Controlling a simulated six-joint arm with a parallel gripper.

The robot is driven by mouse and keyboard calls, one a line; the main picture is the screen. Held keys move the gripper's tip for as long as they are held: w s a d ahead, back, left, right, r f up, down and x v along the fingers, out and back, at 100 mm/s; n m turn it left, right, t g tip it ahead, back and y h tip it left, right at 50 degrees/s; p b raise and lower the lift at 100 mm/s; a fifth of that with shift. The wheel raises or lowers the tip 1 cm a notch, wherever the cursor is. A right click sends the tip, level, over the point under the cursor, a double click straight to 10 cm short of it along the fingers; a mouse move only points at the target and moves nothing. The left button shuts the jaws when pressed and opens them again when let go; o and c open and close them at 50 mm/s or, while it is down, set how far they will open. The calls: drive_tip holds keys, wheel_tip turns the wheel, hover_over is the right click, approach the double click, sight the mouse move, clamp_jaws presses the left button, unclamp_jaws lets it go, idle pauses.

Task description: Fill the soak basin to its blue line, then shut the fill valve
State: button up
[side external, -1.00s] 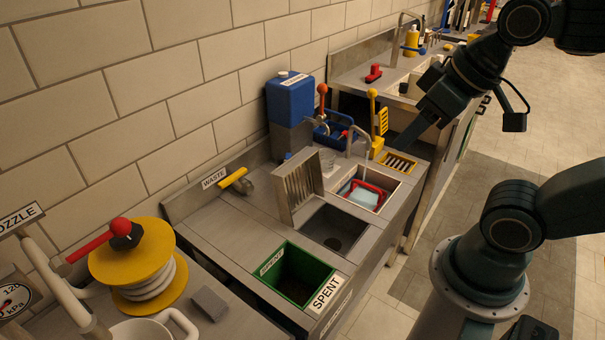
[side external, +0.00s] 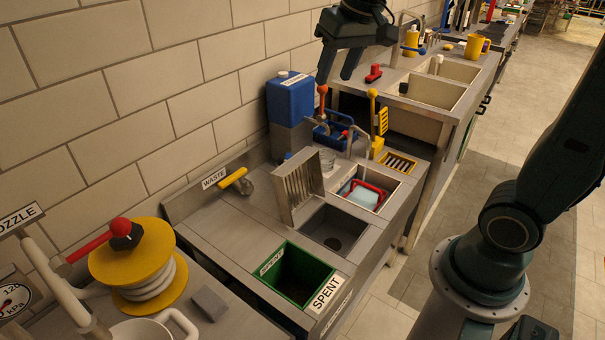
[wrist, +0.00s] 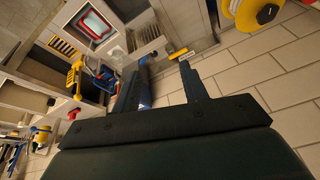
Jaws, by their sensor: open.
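The steel soak basin (side external: 391,190) is in the side view, with a red frame (side external: 376,187) and pale blue contents inside. A bent spout (side external: 350,142) stands over it, with a pale streak below that looks like running water. The blue line and the exact level are too small to tell. An orange-red knobbed lever (side external: 322,90) and a yellow lever (side external: 373,94) stand behind the basin; I cannot tell which is the fill valve. My gripper (side external: 338,72) is open and empty, above and behind the basin near the wall. The wrist view shows the basin's red frame (wrist: 96,24) at upper left.
A blue container (side external: 290,103) stands by the wall. A raised slatted steel panel (side external: 298,188) is left of the basin. A green-lined spent bin (side external: 292,272), a yellow hose reel (side external: 135,258) and a waste valve with yellow handle (side external: 233,178) are further left.

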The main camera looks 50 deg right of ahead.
drive_tip(key=w+d+f+m+g, duration=0.15)
drive_tip(key=w+d+f, duration=0.25)
drive_tip(key=w, duration=0.5)
drive_tip(key=w+d+f+m, duration=0.2)
drive_tip(key=w+d+f, duration=0.15)
drive_tip(key=w, duration=0.55)
drive_tip(key=w+d+f+m+g, duration=0.1)
drive_tip(key=w+d+f, duration=0.3)
drive_tip(key=f, duration=0.6)
drive_tip(key=w+d+f+m+g, duration=0.1)
drive_tip(key=w+d+f+m, duration=0.2)
drive_tip(key=f, duration=0.8)
drive_tip(key=shift+w+d+f, duration=0.2)
drive_tip(key=shift+w+d, duration=0.75)
drive_tip(key=shift+w, duration=0.1)
drive_tip(key=shift+m, duration=0.25)
drive_tip(key=shift+f, duration=6.85)
drive_tip(key=shift+c, duration=0.4)
clamp_jaws()
